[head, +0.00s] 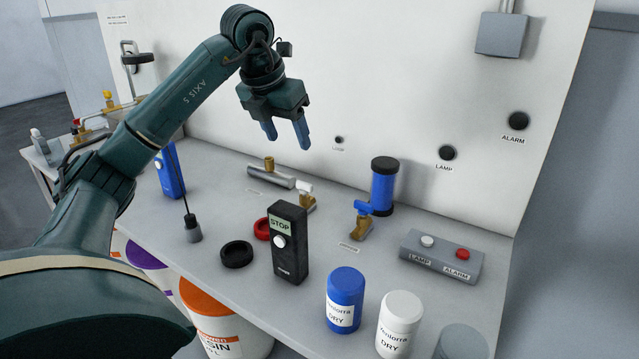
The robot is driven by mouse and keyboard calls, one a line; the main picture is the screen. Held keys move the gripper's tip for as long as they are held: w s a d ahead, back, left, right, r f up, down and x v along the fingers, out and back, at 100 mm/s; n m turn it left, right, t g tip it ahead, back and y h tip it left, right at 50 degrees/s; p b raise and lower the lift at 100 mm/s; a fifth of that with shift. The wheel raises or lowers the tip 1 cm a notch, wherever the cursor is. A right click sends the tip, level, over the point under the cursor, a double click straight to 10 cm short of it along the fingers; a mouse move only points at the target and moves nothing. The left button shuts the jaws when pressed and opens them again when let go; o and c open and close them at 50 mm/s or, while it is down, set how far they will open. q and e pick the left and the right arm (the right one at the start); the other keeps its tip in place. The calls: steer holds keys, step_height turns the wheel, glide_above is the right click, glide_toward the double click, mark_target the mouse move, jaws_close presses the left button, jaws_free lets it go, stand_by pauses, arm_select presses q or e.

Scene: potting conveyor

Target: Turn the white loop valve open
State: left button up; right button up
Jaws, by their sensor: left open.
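The valve with a white handle (303,187) stands on the bench on a brass body (308,203). It sits at the right end of a grey horizontal cylinder (268,178). The white handle looks roughly in line with the cylinder; its exact angle is too small to tell. My left gripper (287,134) is open and empty, with blue fingers pointing down, in the air above the cylinder and valve. It touches nothing. My right gripper is not in view.
A blue-handled valve (362,208) by a blue cylinder (382,187) stands to the right. A LAMP/ALARM button box (441,256) is at right.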

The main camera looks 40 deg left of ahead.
mark_target(304, 183)
arm_select(q)
steer(key=b+x, duration=0.2)
steer(key=x, duration=1.1)
steer(key=shift+s+a, duration=0.15)
steer(key=shift+s, duration=0.05)
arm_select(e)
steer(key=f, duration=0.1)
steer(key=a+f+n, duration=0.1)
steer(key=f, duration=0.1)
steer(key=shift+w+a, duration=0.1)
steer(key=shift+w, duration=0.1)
arm_select(q)
steer(key=shift+c, duration=0.2)
steer(key=c, duration=1)
